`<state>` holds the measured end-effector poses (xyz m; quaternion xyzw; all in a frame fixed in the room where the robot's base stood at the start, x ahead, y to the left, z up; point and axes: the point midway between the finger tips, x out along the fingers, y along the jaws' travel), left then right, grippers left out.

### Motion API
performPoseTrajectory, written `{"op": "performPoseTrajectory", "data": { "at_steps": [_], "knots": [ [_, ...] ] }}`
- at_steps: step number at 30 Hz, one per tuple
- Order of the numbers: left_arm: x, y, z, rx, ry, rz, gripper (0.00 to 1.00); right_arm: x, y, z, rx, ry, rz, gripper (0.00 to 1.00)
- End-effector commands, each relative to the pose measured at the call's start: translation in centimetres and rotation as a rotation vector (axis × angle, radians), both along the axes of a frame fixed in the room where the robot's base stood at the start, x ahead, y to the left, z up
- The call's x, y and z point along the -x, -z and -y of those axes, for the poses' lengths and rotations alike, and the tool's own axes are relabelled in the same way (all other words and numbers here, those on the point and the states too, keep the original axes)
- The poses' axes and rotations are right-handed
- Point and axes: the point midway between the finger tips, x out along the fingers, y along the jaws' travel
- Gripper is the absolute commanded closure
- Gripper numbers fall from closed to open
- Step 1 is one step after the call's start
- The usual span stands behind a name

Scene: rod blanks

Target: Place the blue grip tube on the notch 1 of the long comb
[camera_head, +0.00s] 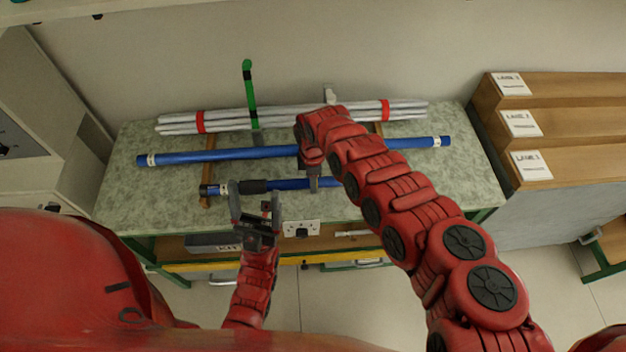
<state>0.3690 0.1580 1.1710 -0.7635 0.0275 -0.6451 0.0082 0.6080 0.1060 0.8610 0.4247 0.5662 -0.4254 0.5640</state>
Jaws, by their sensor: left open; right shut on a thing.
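The blue grip tube (290,184), with a black sleeve and a white band near its left end, lies level along the front of the table. My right gripper (313,183) reaches down from above and is shut on this tube; the arm hides part of it and its right end. My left gripper (256,203) is open and empty, just in front of the tube near the black sleeve. A brown wooden strip (206,200), perhaps part of a comb, shows under the tube's left end. I cannot make out numbered notches.
A longer blue tube (225,154) lies behind, partly covered by my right arm. A bundle of grey rods (285,113) with red bands lies at the back by a green post (249,90). Wooden lane steps (560,125) stand right. The speckled tabletop (130,195) is bare at left.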

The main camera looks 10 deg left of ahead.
Motion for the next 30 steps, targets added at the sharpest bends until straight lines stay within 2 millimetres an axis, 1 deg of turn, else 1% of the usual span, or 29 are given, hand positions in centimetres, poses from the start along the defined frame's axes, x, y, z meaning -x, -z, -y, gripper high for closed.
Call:
{"op": "performPoseTrajectory", "data": {
  "at_steps": [1, 5, 6, 14, 17, 19, 20, 23, 30],
  "knots": [
    [0.0, 0.1, 0.0, 0.0, 0.0, 0.0, 0.23, 0.0, 0.1, 0.0, 0.001, 0.002, 0.0, 0.57],
    [0.0, 0.0, 0.0, 0.0, 0.0, 0.0, 0.23, 0.0, 0.0, 0.0, 0.001, 0.002, 0.0, 0.34],
    [0.0, 0.0, 0.0, 0.0, 0.0, 0.0, 0.23, 0.0, 0.0, 0.0, 0.001, 0.002, 0.0, 0.31],
    [0.0, 0.0, 0.0, 0.0, 0.0, 0.0, 0.23, 0.0, 0.0, 0.0, 0.001, 0.001, 0.0, 0.31],
    [0.0, -0.7, 0.0, 0.0, 0.0, 0.0, 0.23, 0.0, -0.7, 0.0, 0.001, 0.001, 0.0, 0.31],
    [0.0, -1.6, 0.0, 0.0, 0.0, 0.0, 0.23, 0.0, -1.5, 0.0, 0.001, 0.001, 0.0, 0.31],
    [0.0, -1.0, 0.0, 0.0, 0.0, 0.0, 0.23, -0.1, -1.4, 0.1, 0.0, 0.003, 0.001, 0.31],
    [0.0, -0.7, 0.0, 0.0, 0.0, 0.0, 0.23, -0.1, -2.7, 0.2, 0.002, 0.003, -0.002, 0.31],
    [0.0, 0.9, 0.0, 0.0, 0.0, 0.0, 0.23, -0.3, -7.5, 0.2, 0.0, 0.003, 0.006, 0.31]
  ]
}}
